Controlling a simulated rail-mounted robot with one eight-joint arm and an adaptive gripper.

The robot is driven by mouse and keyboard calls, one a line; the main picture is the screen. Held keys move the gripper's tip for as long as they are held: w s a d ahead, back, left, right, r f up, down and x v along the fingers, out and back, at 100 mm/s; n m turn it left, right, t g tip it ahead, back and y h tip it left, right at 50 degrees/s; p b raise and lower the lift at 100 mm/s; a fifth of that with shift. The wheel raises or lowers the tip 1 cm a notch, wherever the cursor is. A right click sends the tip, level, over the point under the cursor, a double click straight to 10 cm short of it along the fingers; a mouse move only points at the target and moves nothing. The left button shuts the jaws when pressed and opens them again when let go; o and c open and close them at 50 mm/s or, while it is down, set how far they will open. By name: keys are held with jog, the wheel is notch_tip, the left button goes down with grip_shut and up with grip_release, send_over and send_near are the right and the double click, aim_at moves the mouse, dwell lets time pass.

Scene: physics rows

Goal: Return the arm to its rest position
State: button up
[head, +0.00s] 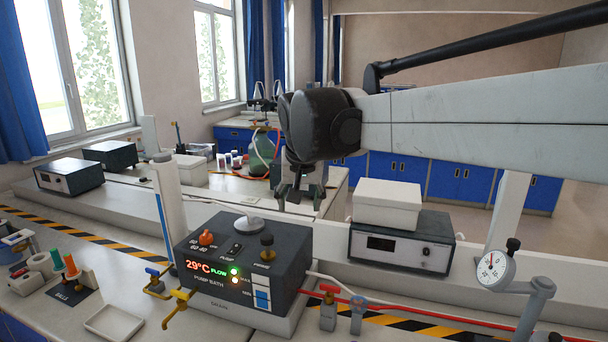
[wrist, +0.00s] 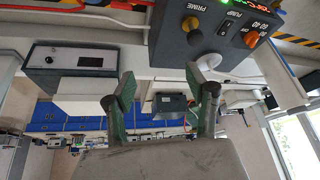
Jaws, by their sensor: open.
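My gripper (head: 294,192) hangs from the end of my arm in the head view, above and behind the pump bath. In the wrist view my gripper (wrist: 164,96) shows two green-grey fingers set wide apart with nothing between them. My arm reaches in from the right of the head view, its white link roughly level. The dark pump bath (head: 215,285) stands below and to the left of my gripper, its display reading 29°C and FLOW. It also shows at the top right of the wrist view (wrist: 185,62), upside down.
A grey device (head: 400,249) with a white box (head: 387,205) on it stands right of the pump bath. A gauge (head: 492,268), a red hose (head: 450,320) and valves are at the front right. A white upright tube (head: 168,205) stands left of the bath. Air around my gripper looks clear.

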jog(key=s+d+f+b, duration=0.1)
jog(key=s+d+f, duration=0.3)
jog(key=s+d, duration=1)
jog(key=s+d+f+t, duration=0.1)
jog(key=s+d+f, duration=0.2)
jog(key=s+f, duration=0.2)
jog(key=s+d+f, duration=0.4)
jog(key=s+f, duration=0.2)
jog(key=s, duration=0.3)
jog(key=shift+t+h+b, duration=0.3)
jog(key=shift+t+b, duration=0.1)
jog(key=shift+b, duration=0.05)
